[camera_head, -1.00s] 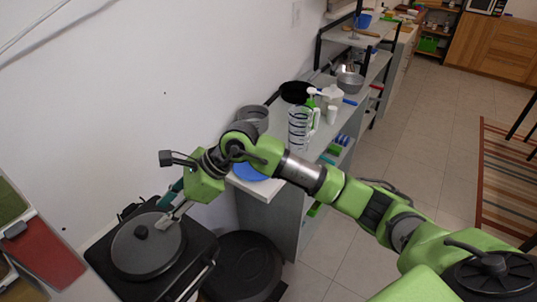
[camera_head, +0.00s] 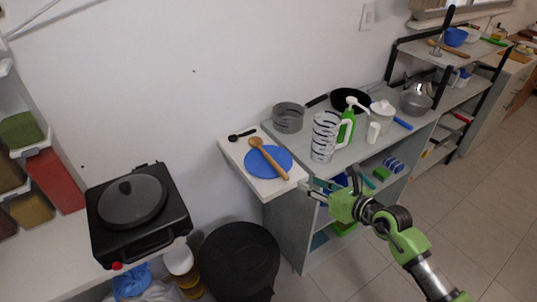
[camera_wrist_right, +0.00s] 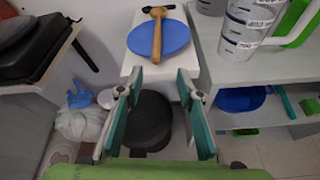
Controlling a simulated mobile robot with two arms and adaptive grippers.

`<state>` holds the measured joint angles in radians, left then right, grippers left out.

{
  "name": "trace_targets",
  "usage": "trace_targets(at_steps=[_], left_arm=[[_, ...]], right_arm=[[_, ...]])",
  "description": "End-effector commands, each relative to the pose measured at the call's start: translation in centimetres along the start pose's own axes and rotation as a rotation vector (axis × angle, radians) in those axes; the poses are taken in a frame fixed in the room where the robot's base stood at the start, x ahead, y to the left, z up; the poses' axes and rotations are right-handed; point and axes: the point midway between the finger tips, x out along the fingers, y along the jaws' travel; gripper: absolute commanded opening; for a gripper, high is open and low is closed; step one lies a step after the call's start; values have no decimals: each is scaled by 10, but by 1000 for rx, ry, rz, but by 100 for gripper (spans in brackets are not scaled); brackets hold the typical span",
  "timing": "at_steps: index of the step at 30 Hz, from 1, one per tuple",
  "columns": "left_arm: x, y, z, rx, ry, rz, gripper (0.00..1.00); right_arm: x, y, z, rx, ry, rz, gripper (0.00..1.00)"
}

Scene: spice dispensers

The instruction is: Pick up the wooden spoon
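The wooden spoon (camera_head: 268,157) lies across a round blue plate (camera_head: 281,163) on a small white board at the left end of the grey counter. My right gripper (camera_head: 309,187) is just right of the board's front corner, apart from the spoon. In the right wrist view my right gripper (camera_wrist_right: 156,88) has its two fingers spread, with nothing between them. My left gripper is not in view.
A black measuring spoon (camera_head: 242,134) lies behind the plate. A measuring jug (camera_head: 325,137), a green spray bottle (camera_head: 347,122) and a grey pot (camera_head: 288,118) stand to the right. A black hotplate with a lidded pan (camera_head: 132,200) is at left. A black bin (camera_head: 240,258) stands below.

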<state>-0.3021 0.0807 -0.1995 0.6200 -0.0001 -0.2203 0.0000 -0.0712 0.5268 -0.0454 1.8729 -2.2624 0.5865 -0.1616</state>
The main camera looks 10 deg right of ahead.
Motion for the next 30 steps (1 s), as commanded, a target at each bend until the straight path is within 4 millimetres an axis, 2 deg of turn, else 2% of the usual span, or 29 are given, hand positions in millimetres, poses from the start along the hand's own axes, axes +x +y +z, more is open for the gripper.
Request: trace_targets(at_steps=[3,6,14,20,24,30], left_arm=[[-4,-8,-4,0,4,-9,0],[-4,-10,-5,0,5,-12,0],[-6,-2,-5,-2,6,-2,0],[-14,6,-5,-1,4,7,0],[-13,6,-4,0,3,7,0],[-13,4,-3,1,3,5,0]], right_arm=[[26,1,2,3,0,1,34],[42,1,1,2,0,1,34],[60,2,0,1,1,2,34],[86,10,-3,1,3,3,34],[102,9,-4,-1,1,2,34],[108,9,-5,-1,2,2,34]])
